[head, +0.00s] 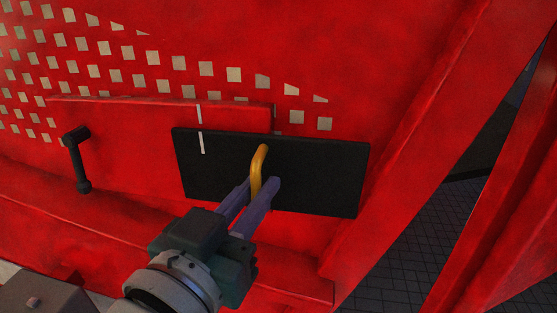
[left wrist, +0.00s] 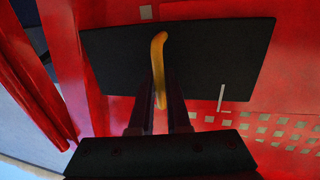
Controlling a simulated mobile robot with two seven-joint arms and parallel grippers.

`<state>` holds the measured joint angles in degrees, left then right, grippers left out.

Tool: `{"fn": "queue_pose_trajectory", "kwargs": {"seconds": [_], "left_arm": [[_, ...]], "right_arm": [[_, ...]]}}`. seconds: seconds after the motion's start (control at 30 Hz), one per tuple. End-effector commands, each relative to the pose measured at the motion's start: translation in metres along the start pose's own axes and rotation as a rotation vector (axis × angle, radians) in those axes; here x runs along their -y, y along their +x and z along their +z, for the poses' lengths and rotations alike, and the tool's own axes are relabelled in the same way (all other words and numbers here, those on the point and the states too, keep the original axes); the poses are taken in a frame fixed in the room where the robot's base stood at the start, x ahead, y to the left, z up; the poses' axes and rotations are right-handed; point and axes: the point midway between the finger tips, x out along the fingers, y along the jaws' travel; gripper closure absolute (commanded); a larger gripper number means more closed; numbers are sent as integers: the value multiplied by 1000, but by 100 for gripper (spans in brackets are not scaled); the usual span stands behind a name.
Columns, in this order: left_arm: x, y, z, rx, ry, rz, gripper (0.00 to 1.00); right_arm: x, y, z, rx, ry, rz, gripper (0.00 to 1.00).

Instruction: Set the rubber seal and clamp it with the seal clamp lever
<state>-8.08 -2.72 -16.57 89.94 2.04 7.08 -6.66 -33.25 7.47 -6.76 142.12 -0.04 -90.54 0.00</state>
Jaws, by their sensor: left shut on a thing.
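The rubber seal (head: 310,170) is a flat black rectangular sheet with a yellow bent handle (head: 260,160) on its face. It lies against the red machine wall, or very close to it; I cannot tell if it touches. My left gripper (head: 257,186) is shut on the yellow handle. The left wrist view also shows the seal (left wrist: 225,65) and the handle (left wrist: 158,60) between the fingers. A white stripe on the seal's upper left is nearly in line with a white stripe on the red panel above. The black seal clamp lever (head: 77,162) is left of the seal, hanging downward.
The red wall has rows of square holes (head: 150,57) above the seal. A red ledge (head: 90,215) runs below the lever and seal. A slanting red beam (head: 420,130) stands right of the seal, with dark paved floor (head: 430,230) beyond it.

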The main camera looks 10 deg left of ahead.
Motion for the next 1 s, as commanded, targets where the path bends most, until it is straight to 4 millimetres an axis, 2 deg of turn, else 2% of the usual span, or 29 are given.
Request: {"fn": "queue_pose_trajectory", "kwargs": {"seconds": [0.07, 0.1, 0.37, 0.67, 0.77, 1.0], "left_arm": [[1, 0, 0, 0, 0, -2, 100], [1, 0, 0, 0, 0, -2, 84], [1, 0, 0, 0, 1, -2, 55], [1, -3, 1, 1, 1, -2, 55], [1, -13, 2, 2, 1, -2, 55], [1, -58, 4, 4, 1, -1, 55]], "right_arm": [[1, 0, 0, 0, 1, -3, 53], [1, 0, 0, 0, 2, -4, 53], [3, 0, 0, -1, 7, -9, 53], [4, 1, 0, -1, 9, -11, 53], [4, 2, 0, -1, 9, -11, 53], [4, 11, 3, -1, 9, -11, 53]]}}
